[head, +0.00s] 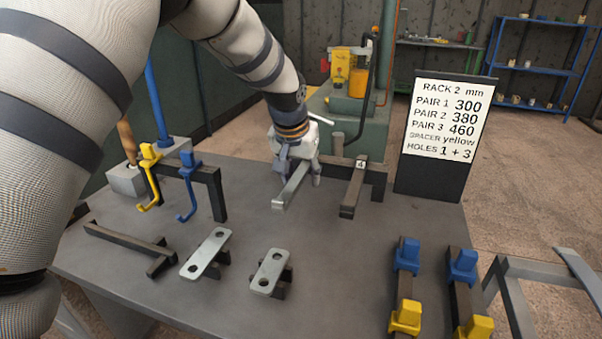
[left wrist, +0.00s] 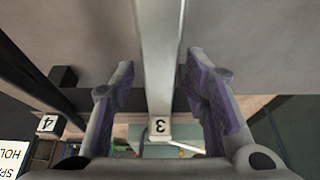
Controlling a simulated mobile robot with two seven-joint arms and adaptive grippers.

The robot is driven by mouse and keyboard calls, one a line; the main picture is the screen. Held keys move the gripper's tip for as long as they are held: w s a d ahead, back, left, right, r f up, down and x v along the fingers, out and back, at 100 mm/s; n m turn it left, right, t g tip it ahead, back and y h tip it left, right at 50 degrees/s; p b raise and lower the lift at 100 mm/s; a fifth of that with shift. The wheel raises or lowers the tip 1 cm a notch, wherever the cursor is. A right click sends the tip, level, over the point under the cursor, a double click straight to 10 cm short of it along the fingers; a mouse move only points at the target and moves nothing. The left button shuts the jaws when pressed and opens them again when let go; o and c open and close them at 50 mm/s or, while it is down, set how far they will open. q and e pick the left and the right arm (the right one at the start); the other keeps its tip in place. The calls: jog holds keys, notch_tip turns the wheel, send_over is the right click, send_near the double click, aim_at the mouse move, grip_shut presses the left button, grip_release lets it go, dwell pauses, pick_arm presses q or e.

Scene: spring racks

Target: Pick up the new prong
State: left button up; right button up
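A pale silver prong (head: 292,187) juts out toward me from a dark support on the table, left of a dark prong with a "4" tag (head: 354,188). I take the silver one for the new prong. It also shows in the left wrist view (left wrist: 159,60), with a "3" tag at its far end. My left gripper (head: 298,172) is over the silver prong, with one finger on each side. In the left wrist view, gaps show between the purple finger pads and the prong, so the gripper (left wrist: 160,80) is open around it. My right gripper is not in view.
A sign (head: 445,120) stands at the table's back right. Yellow (head: 150,170) and blue (head: 187,185) hooks hang at left. Two plates with holes (head: 206,253) (head: 270,270) lie in front. Bars with blue and yellow blocks (head: 406,285) are at right. The table between is clear.

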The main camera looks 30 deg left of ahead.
aim_at(301, 170)
pick_arm(q)
grip_shut()
notch_tip(301, 170, up, 10)
jog(key=shift+r, duration=0.1)
